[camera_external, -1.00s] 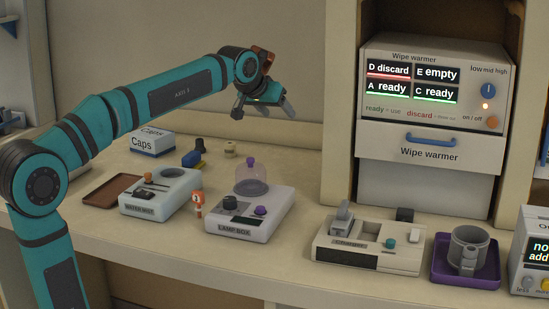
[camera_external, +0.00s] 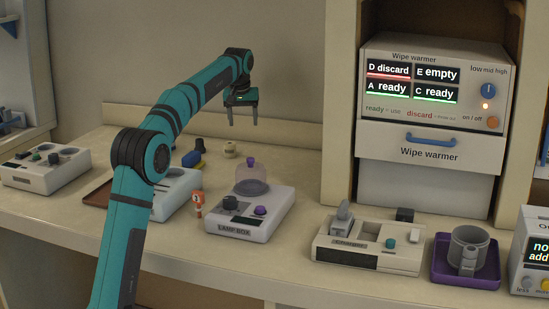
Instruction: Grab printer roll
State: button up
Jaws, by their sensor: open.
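A small cream roll (camera_external: 230,150), which looks like the printer roll, sits on the counter near the back wall, behind the lamp box. My gripper (camera_external: 243,124) points down with its two fingers apart and nothing between them. In the picture it is above and slightly right of the roll, with a clear gap. How far apart they are in depth I cannot tell.
The lamp box (camera_external: 229,229) with its clear dome (camera_external: 251,182) stands in front of the roll. Left of the roll are a blue-and-dark item (camera_external: 193,158) and an orange-white bottle (camera_external: 197,204). A charger (camera_external: 348,256) and a purple tray (camera_external: 484,283) stand right.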

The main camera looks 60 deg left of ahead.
jog(key=n+g+h, duration=0.1)
send_over(236, 145)
notch_tip(236, 145, down, 5)
jog(key=shift+d+r, duration=0.1)
jog(key=shift+d, duration=0.05)
jog(key=shift+w+a+f, duration=0.1)
jog(key=shift+a+f, duration=0.1)
jog(key=shift+f, duration=1.6)
jog(key=shift+w+a+f, duration=0.1)
jog(key=shift+a+f, duration=0.1)
jog(key=shift+f, duration=1.6)
jog(key=c, duration=1.1)
jog(key=shift+s+r, duration=0.1)
